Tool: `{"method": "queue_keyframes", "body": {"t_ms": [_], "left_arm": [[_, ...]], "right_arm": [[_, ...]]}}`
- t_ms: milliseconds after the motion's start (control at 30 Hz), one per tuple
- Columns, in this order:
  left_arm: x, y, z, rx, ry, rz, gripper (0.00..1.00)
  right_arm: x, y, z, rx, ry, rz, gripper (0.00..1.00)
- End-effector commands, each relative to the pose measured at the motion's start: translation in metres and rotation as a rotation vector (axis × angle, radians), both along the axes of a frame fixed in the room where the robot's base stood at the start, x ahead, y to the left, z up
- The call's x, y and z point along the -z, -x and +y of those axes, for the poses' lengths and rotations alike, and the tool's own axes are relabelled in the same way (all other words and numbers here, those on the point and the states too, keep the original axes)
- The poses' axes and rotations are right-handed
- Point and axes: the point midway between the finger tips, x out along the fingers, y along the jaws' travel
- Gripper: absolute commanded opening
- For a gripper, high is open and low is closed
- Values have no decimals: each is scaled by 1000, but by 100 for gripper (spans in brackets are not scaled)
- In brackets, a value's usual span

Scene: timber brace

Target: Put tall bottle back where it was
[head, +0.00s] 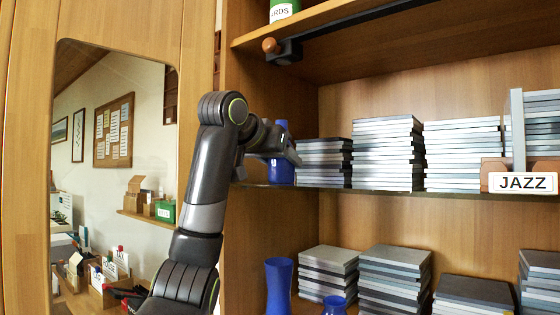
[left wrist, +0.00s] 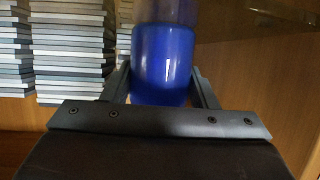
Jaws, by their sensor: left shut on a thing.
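The tall blue bottle (head: 281,168) stands upright at the left end of the middle shelf, partly hidden by my left gripper (head: 284,156). In the left wrist view the bottle (left wrist: 162,62) sits between the two fingers of my left gripper (left wrist: 162,88), which is shut on it. In the head view its base is at about the height of the shelf's front edge; I cannot tell whether it touches the shelf. My right gripper is not in view.
Stacks of cases (head: 323,163) stand just right of the bottle. A JAZZ sign (head: 522,182) is at the shelf's right. Below are a blue vase (head: 278,286), a smaller blue vessel (head: 335,306) and more stacks (head: 328,272). A wooden side panel (head: 262,240) bounds the left.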

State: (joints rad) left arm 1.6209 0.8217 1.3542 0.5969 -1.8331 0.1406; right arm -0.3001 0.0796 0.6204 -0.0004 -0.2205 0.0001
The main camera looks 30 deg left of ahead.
Motion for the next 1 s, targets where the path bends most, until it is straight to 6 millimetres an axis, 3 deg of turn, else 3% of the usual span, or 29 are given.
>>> {"method": "queue_keyframes", "body": {"t_ms": [233, 267, 433, 800, 1000], "left_arm": [[3, 0, 0, 0, 0, -2, 25], [3, 0, 0, 1, 0, 0, 54], [2, 0, 0, 1, 0, 0, 75], [-3, 1, 0, 1, 0, -1, 75], [-14, 34, -1, 2, -2, -7, 75]], "right_arm": [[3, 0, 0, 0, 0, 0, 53], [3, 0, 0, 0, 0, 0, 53], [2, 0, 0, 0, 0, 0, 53], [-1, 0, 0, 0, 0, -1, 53], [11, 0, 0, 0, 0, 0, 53]]}}
